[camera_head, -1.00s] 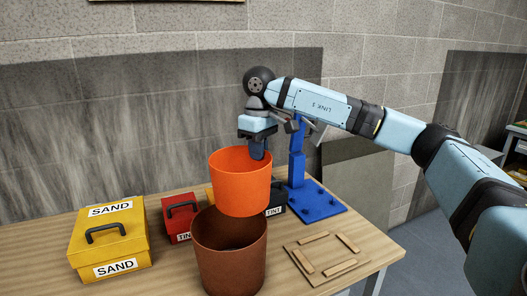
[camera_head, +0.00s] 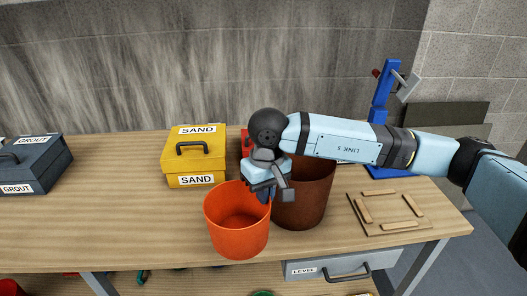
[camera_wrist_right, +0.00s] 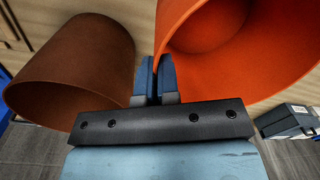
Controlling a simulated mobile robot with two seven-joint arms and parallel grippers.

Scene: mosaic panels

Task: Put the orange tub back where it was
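The orange tub (camera_head: 236,232) is in front of the yellow SAND box and left of the brown tub (camera_head: 306,200), near the table's front edge. My right gripper (camera_head: 266,192) is at its right rim. In the right wrist view the fingers (camera_wrist_right: 155,78) are shut on the wall of the orange tub (camera_wrist_right: 265,75), with the brown tub (camera_wrist_right: 75,65) beside them. The orange tub looks upright and empty. I cannot tell whether its base touches the table. My left gripper is not in view.
The wooden table (camera_head: 110,215) is clear at left front. The yellow SAND box (camera_head: 195,160) and grey GROUT box (camera_head: 35,165) stand behind. A red box (camera_head: 246,143) is partly hidden by my arm. A board with wooden strips (camera_head: 388,207) lies right, before a blue stand (camera_head: 381,98).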

